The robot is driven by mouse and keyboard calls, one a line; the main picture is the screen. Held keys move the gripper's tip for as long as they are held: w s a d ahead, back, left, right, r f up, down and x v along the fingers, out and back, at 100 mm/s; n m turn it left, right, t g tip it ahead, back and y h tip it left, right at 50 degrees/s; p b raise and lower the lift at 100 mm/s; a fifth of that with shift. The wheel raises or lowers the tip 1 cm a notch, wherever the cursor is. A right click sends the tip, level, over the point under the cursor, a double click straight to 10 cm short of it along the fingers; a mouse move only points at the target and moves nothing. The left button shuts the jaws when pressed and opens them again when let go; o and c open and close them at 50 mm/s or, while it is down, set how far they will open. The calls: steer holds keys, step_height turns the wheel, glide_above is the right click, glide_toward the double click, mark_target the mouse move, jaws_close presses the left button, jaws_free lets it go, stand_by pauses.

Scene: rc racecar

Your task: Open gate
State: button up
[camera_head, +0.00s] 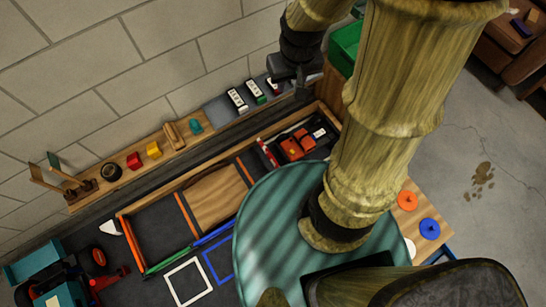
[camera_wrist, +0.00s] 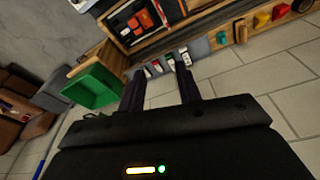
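A red-and-white striped bar (camera_head: 267,152), which looks like the gate, lies beside a red-orange car (camera_head: 297,145) on the dark track. The car also shows at the top of the wrist view (camera_wrist: 138,21). My gripper (camera_head: 304,84) is up by the block wall, above the right end of the wall-side shelf and apart from the bar. In the wrist view its two dark fingers (camera_wrist: 160,82) are spread with nothing between them. My arm hides part of the track's right side.
Several small white, black and coloured rocker-like pieces (camera_head: 237,100) sit on a grey plate on the shelf. Coloured blocks (camera_head: 153,150) stand further left. A green bin (camera_head: 345,46) is right of my gripper. Orange and blue discs (camera_head: 429,228) lie at the table's right.

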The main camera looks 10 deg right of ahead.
steer(key=w+f+n+g+b, duration=0.1)
steer(key=w+f+b, duration=0.3)
steer(key=f+b, duration=0.5)
steer(key=w+d+f+b, duration=0.1)
steer(key=w+f+b, duration=0.35)
steer(key=f, duration=0.75)
steer(key=w+f+n+g+b, duration=0.1)
steer(key=w+f+b, duration=0.2)
steer(key=f+b, duration=0.65)
steer(key=n+y+b, duration=0.1)
steer(key=y+b, duration=0.1)
steer(key=b, duration=1.7)
glide_above(272, 156)
steer(key=w+d, duration=0.1)
steer(key=d, duration=0.3)
step_height(272, 156, down, 36)
steer(key=shift+w+g, duration=0.15)
steer(key=shift+g, duration=0.25)
steer(key=shift+a+f, duration=0.1)
